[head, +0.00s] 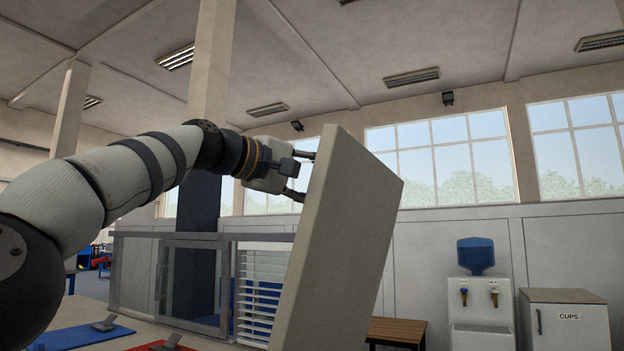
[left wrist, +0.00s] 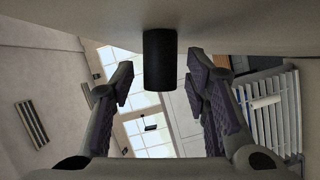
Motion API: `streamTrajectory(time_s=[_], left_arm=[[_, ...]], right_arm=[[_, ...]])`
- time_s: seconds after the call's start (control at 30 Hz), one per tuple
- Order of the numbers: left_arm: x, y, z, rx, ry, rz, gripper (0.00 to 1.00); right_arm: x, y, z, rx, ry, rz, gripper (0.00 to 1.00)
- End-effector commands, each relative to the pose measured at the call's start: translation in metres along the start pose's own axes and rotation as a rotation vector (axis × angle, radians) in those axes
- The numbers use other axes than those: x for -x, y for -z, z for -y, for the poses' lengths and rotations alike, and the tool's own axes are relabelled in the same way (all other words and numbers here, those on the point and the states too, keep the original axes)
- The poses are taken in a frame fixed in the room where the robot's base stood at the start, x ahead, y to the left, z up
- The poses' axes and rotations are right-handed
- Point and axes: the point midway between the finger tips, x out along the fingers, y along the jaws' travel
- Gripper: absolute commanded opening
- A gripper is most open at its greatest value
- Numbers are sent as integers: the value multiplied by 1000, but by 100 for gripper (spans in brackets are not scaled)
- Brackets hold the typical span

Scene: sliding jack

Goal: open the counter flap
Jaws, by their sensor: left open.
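The counter flap (head: 345,240) is a thick beige board. In the head view it stands steeply raised, leaning to the right, its lower end out of the frame. My left gripper (head: 302,177) is at the flap's left face near its upper end, with the fingers pointing at it. In the left wrist view the flap's underside (left wrist: 70,18) fills the top. A black cylinder (left wrist: 160,60) stands out from it, between the two open fingertips (left wrist: 160,72), with gaps on both sides. My right gripper is not in view.
A counter with a glazed screen (head: 190,285) and white slats (head: 260,290) stands behind the flap. A blue mat (head: 70,338) and a red mat (head: 165,347) lie at lower left. A wooden bench (head: 397,328), a water dispenser (head: 482,300) and a cups cabinet (head: 565,318) stand farther right.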

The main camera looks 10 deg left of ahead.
Motion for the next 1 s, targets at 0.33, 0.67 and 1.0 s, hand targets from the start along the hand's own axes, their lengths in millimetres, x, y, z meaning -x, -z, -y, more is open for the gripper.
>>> streamTrajectory(time_s=[0.33,0.67,1.0], left_arm=[[45,1,-2,0,-3,-2,43],[114,0,-1,0,-2,-2,43],[120,0,0,0,-1,0,43]], right_arm=[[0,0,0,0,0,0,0],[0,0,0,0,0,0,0],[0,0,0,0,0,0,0]])
